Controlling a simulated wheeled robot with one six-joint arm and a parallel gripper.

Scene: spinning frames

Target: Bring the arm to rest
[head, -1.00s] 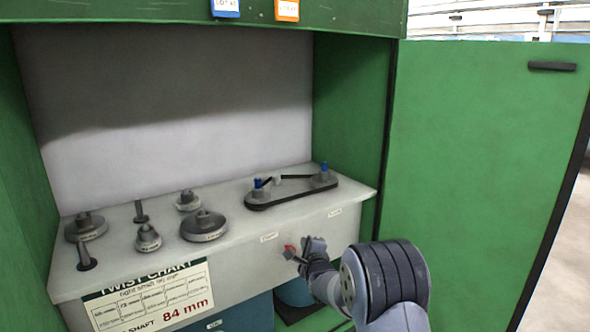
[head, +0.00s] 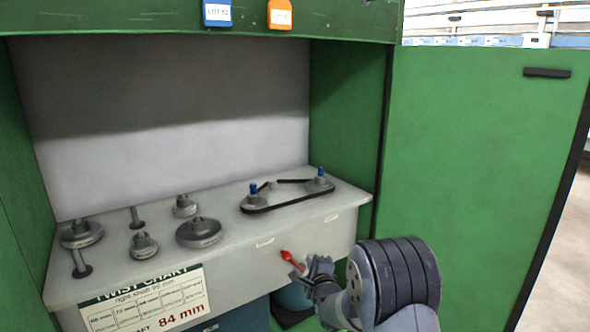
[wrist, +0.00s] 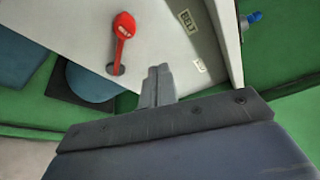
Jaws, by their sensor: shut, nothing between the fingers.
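My gripper (head: 318,270) is low in front of the grey bench's front face, at the right end of the arm's reach in the head view. Its two fingers are together and empty in the wrist view (wrist: 160,72). A red lever (head: 291,258) sticks out of the bench front just left of the fingers. In the wrist view the red lever (wrist: 123,28) stands up and left of the fingertips, with a gap between them. My fingers do not touch it there.
The bench top (head: 120,278) carries several grey pulleys and posts, and a black belt (head: 290,203) around two blue-topped spindles. A twist chart (head: 145,300) hangs on the front. The green cabinet door (head: 480,170) stands open at right. A blue round can (wrist: 88,82) sits below the bench.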

